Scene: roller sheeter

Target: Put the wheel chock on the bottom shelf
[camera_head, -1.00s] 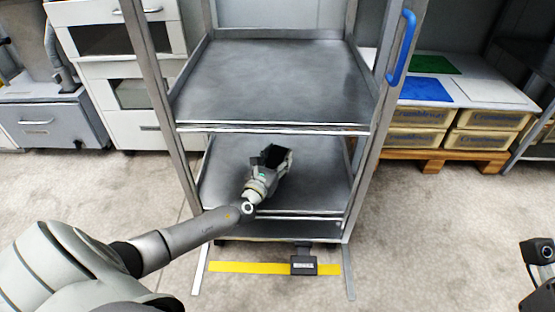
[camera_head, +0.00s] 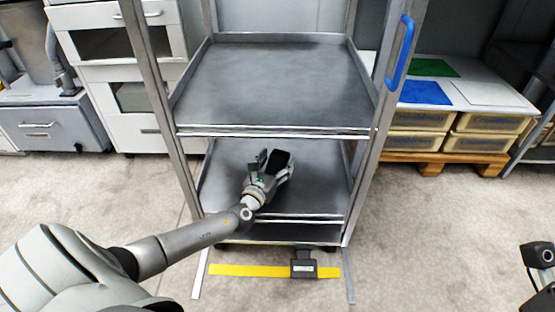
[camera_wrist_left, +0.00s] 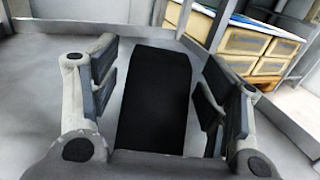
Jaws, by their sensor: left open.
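The wheel chock (camera_head: 279,160) is a black block on the lower shelf (camera_head: 325,180) of the metal rack. My left gripper (camera_head: 276,166) reaches in over that shelf, under the upper shelf, with its fingers open on both sides of the chock. In the left wrist view the chock (camera_wrist_left: 154,100) shows as a black slab between the finger pads (camera_wrist_left: 153,92), with a gap at the left and little visible gap at the right. Its underside is hidden, so I cannot see its full contact with the shelf. My right gripper is not clearly seen.
The upper shelf (camera_head: 280,85) is empty and hangs over my left gripper. Rack posts stand on both sides, with a blue handle (camera_head: 401,52) on the right one. A yellow bar (camera_head: 250,270) lies on the floor in front. Beige crates (camera_head: 418,140) stand at right.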

